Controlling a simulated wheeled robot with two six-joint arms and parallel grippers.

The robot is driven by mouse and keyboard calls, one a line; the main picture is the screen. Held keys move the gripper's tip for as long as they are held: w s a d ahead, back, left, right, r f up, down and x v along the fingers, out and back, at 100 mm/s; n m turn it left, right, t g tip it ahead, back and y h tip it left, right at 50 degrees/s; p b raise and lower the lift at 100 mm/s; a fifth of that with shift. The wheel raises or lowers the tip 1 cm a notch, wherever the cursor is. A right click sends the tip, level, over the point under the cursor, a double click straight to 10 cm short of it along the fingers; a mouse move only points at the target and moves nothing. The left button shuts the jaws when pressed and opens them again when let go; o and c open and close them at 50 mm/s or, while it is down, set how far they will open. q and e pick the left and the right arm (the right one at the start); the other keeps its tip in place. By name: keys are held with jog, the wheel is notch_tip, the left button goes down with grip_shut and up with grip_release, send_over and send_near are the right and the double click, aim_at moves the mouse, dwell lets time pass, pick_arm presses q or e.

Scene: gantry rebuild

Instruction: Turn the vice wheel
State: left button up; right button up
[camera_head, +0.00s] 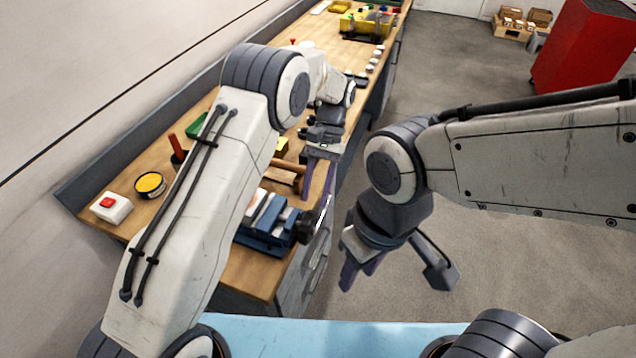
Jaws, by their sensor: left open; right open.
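The blue vice (263,228) is fixed at the near right edge of the wooden workbench (258,272), partly hidden behind my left arm. Its dark wheel (306,226) sticks out past the bench edge. My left gripper (318,196) is open, its purple fingers pointing down just above and beside the wheel; I cannot tell if they touch it. My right gripper (358,274) is open and empty over the floor, to the right of the vice and apart from it.
A white box with a red button (110,207) and a yellow-topped round tin (150,185) stand at the bench's left. A red cabinet (588,50) stands at the back right. The grey floor right of the bench is clear.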

pick_arm(q)
jog(key=shift+v, duration=1.95)
